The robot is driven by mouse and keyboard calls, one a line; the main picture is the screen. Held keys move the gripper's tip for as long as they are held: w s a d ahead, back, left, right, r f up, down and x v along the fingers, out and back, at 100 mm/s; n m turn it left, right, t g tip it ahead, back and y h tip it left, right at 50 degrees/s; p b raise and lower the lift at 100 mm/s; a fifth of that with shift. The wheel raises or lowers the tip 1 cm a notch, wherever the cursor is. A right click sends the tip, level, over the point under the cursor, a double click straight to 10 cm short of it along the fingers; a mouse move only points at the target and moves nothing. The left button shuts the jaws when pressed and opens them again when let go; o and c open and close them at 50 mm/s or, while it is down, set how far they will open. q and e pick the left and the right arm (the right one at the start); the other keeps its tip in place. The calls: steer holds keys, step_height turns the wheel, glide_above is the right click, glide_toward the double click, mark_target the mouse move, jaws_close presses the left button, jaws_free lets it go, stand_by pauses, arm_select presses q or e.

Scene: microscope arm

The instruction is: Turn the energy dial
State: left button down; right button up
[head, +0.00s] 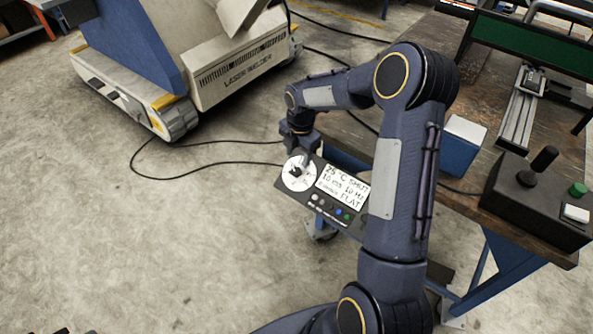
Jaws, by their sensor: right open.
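The control panel (283,188) is a dark box with a lit white display (342,186) and a row of small coloured buttons. At its left end is a round white dial face (290,184) with a dark knob in the middle. My right gripper (299,163) is open and points down over the dial, with its fingers close to the knob. I cannot tell whether they touch the knob, which is partly hidden. Small dark tips show at the bottom left edge; they may belong to my left gripper, too cut off to tell its state.
A workbench (465,190) stands at the right, with a joystick box (530,200) and a blue-and-white box (460,143) on it. The laser welder (240,85) stands at the back left. A black cable (190,165) runs over the floor. The floor at left is clear.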

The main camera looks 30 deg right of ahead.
mark_target(297, 168)
steer(key=f, duration=0.6)
steer(key=shift+w+a+f, duration=0.1)
steer(key=shift+w+f, duration=0.05)
steer(key=shift+w, duration=0.05)
steer(key=c, duration=1)
